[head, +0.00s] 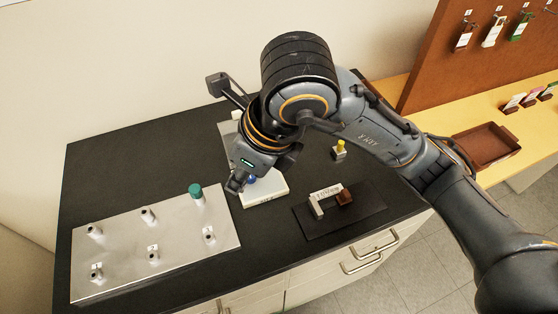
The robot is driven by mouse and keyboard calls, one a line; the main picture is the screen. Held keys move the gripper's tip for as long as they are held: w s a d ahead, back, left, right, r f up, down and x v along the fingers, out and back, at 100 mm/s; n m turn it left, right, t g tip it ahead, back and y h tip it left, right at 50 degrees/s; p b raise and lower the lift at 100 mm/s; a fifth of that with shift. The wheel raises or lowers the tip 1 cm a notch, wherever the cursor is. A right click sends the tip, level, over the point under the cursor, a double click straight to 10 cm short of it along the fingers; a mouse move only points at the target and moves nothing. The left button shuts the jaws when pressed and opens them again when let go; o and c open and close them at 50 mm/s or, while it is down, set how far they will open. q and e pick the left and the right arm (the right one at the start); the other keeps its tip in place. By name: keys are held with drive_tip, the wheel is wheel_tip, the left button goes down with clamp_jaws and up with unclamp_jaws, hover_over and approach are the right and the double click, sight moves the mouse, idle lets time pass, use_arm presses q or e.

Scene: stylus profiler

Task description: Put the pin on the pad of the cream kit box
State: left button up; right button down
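A cream box (268,194) sits on the dark bench top, mostly covered by my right arm; its pad cannot be made out. My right gripper (241,183) is low over the box's left side, beside a small blue piece (252,180). I cannot tell whether it is shut on that piece. A green-capped pin (195,191) stands upright on the metal plate (120,230). A yellow-topped piece (340,147) stands on a small grey block behind the box. Which of these is the task's pin is unclear. My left gripper is out of view.
Several short metal posts (148,215) stand on the plate at the left. A dark mat (365,207) with a small white and brown stand (326,193) lies to the right. A brown tray (485,145) is on the wooden counter. The bench's back left (130,170) is clear.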

drive_tip(key=w+d+f+p, duration=0.1)
drive_tip(key=w+f, duration=0.2)
drive_tip(key=f, duration=0.1)
drive_tip(key=w+d+f+p, duration=0.2)
drive_tip(key=w+f, duration=0.2)
drive_tip(key=w+d+f+p, duration=0.1)
drive_tip(key=w+f+p, duration=0.1)
drive_tip(key=w+f, duration=0.1)
drive_tip(key=shift+w+d+f, duration=0.2)
drive_tip(key=shift+w+f, duration=0.2)
drive_tip(key=shift+w, duration=0.1)
drive_tip(key=shift+f, duration=0.1)
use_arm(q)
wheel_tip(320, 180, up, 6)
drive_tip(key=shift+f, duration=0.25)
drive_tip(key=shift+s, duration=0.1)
